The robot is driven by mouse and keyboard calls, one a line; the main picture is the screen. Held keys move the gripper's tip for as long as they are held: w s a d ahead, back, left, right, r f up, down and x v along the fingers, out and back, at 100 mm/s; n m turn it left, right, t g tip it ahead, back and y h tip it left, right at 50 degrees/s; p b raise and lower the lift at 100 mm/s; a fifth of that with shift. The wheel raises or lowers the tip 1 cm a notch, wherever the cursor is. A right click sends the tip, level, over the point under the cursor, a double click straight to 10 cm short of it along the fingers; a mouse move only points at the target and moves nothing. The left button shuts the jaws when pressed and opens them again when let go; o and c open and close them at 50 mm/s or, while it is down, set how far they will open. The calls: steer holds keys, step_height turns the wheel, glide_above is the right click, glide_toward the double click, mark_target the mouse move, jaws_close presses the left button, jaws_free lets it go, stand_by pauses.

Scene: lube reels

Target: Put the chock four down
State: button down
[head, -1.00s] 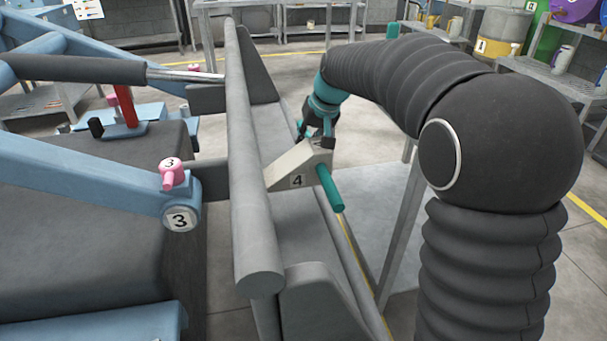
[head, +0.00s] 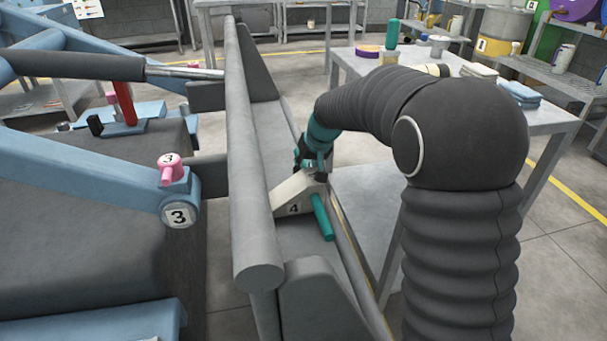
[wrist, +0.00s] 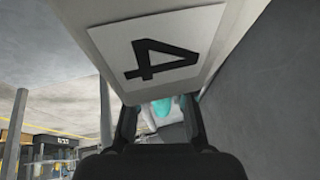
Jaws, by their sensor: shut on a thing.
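Chock four (head: 293,200) is a pale grey wedge marked with a black 4, with a teal handle (head: 323,217) on its right side. It sits low in the grey trough beside the long round rail, and I cannot tell whether its underside touches the trough floor. My gripper (head: 312,172) is shut on the top of the chock from above. In the wrist view the marked face of the chock (wrist: 205,50) fills the upper middle, and the dark fingers of my gripper (wrist: 160,120) reach up to it.
The grey trough (head: 300,250) has an upright end plate at the near end. The long rail (head: 246,150) runs along its left. A grey workbench (head: 540,115) with cloths and containers stands to the right. A blue frame marked 3 (head: 85,170) stands at the left.

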steer(key=shift+f, duration=0.8)
steer(key=c, duration=1)
jaws_free()
